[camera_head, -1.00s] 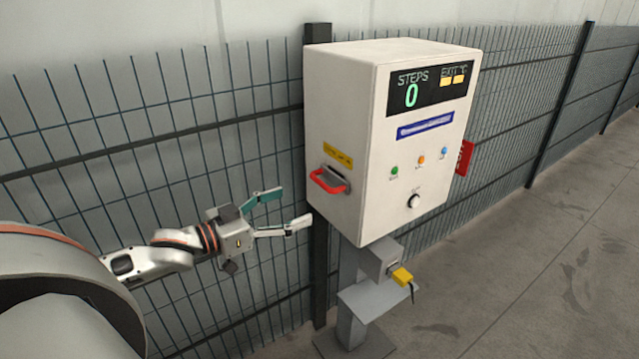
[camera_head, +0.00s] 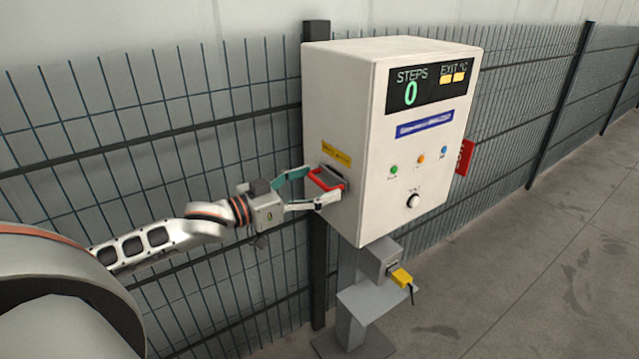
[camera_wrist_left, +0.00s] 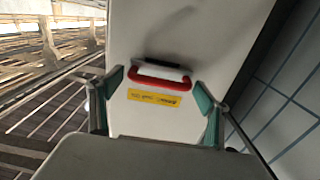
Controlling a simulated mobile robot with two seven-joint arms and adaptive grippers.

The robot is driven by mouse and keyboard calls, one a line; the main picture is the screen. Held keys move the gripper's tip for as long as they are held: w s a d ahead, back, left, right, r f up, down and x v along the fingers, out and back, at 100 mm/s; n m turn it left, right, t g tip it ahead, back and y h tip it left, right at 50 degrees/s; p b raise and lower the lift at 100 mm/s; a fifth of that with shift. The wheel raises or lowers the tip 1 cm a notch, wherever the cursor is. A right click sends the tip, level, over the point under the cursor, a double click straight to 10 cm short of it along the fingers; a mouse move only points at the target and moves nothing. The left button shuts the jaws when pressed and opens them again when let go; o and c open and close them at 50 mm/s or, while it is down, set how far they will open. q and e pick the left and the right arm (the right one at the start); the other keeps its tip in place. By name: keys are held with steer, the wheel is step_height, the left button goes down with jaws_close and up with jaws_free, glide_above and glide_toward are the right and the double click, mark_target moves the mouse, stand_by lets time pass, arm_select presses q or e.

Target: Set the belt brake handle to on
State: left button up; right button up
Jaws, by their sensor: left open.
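The belt brake handle (camera_head: 325,180) is a red bar on a dark and grey mount, on the left side of the white control box (camera_head: 340,120), under a yellow label (camera_head: 336,154). My left gripper (camera_head: 308,188) is open, with its fingers on either side of the handle. In the left wrist view the red handle (camera_wrist_left: 160,80) lies between the two green fingertips (camera_wrist_left: 158,90), with gaps at both ends. I cannot tell whether any finger touches the box. My right gripper is not in view.
The box front has a display (camera_head: 432,84), several small buttons and a knob (camera_head: 413,200). A grey post (camera_head: 349,325) with a yellow plug (camera_head: 402,277) stands below. A wire fence (camera_head: 150,130) runs behind. The floor (camera_head: 530,270) at the right is clear.

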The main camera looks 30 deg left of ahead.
arm_select(q)
steer(key=shift+w+d, duration=0.25)
steer(key=shift+w, duration=0.25)
